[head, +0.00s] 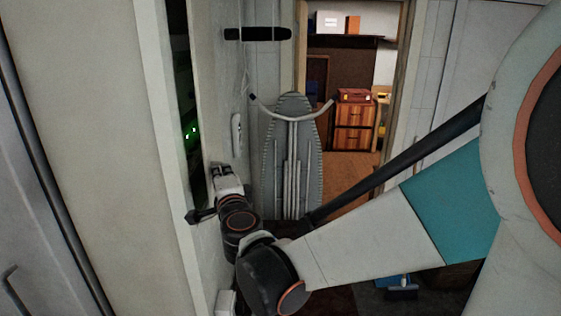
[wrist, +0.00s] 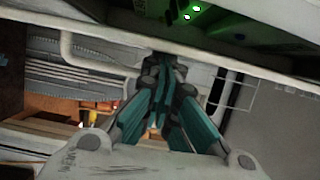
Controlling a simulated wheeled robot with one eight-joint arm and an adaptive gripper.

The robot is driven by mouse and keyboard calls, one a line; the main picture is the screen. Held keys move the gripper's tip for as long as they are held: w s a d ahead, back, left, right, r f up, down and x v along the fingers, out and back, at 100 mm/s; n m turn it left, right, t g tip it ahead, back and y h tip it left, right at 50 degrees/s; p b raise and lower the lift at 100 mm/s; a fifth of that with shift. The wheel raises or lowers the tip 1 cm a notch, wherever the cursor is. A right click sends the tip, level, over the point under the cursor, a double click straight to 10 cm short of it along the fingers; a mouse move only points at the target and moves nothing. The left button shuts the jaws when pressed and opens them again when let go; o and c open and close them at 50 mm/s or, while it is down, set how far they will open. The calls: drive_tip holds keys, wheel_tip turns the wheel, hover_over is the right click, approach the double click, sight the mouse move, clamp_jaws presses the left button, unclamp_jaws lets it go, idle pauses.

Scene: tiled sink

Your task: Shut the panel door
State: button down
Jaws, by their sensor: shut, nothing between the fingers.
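The panel door appears to be the large pale upright panel (head: 85,130) at the left in the head view, with a lighter edge strip (head: 160,150). To the right of that edge is a narrow dark opening (head: 184,60) with green lights inside, so the door looks partly open. My gripper (head: 193,216) is at the lower part of this opening, close to the door's edge. In the wrist view, my gripper (wrist: 160,62) is shut and empty, its tips close to a pale edge below the green-lit interior (wrist: 215,15). I cannot tell whether they touch it.
A grey ironing board (head: 292,150) stands upright beyond my arm; it also shows in the wrist view (wrist: 75,70). Behind it, a doorway leads to a room with a wooden drawer cabinet (head: 354,125). A dark bar (head: 258,33) sticks out above the board.

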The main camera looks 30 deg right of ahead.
drive_tip(key=shift+w+a, duration=0.25)
drive_tip(key=shift+a, duration=0.45)
drive_tip(key=shift+w+a, duration=0.2)
drive_tip(key=shift+a, duration=0.5)
drive_tip(key=shift+d, duration=0.1)
